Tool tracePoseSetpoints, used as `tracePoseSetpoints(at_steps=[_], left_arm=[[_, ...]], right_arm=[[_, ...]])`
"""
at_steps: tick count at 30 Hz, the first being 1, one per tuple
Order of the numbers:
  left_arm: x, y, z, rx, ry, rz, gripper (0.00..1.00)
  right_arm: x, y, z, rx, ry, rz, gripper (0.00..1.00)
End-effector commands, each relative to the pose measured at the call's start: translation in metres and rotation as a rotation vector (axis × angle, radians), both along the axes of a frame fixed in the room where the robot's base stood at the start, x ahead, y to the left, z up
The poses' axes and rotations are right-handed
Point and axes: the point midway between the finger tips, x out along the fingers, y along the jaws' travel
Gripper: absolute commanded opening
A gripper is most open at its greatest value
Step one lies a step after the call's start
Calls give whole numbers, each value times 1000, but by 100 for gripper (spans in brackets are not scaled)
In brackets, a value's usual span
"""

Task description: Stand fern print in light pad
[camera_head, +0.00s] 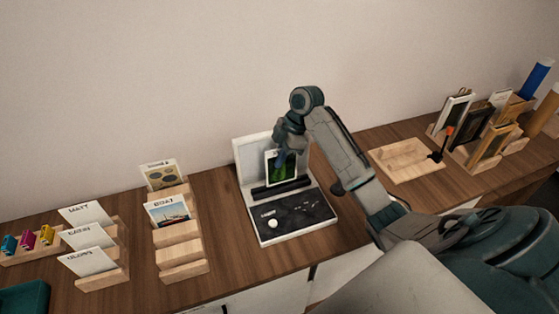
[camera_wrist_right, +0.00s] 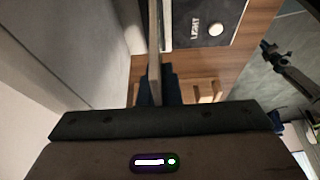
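The fern print (camera_head: 281,168), a white-bordered card with a green fern on dark ground, stands nearly upright at the light pad (camera_head: 265,231). The pad has a white frame, a dark face, a white knob and a tall white back. The print's lower edge is at the black bar (camera_head: 281,188) across the pad; I cannot tell whether it sits in a slot. My left gripper is not seen.
Wooden card stands (camera_head: 181,249) and labelled white cards (camera_head: 86,213) are on the left. Racks with frames (camera_head: 473,128) stand farther right. Bare tabletop (camera_head: 217,200) shows left of the pad.

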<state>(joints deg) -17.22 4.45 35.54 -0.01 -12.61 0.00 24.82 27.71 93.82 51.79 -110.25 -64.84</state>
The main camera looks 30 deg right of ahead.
Motion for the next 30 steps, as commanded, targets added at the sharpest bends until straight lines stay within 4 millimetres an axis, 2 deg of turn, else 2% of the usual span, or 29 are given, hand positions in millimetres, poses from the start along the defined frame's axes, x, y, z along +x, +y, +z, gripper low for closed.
tracePoseSetpoints(at_steps=[6,14,29,30], left_arm=[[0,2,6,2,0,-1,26],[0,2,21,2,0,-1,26],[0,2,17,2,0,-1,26],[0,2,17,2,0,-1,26]], right_arm=[[8,-4,-5,0,1,0,0],[7,-4,-36,-1,2,1,0],[7,-4,-45,0,-1,0,0],[7,-4,-45,-1,-1,0,8]])
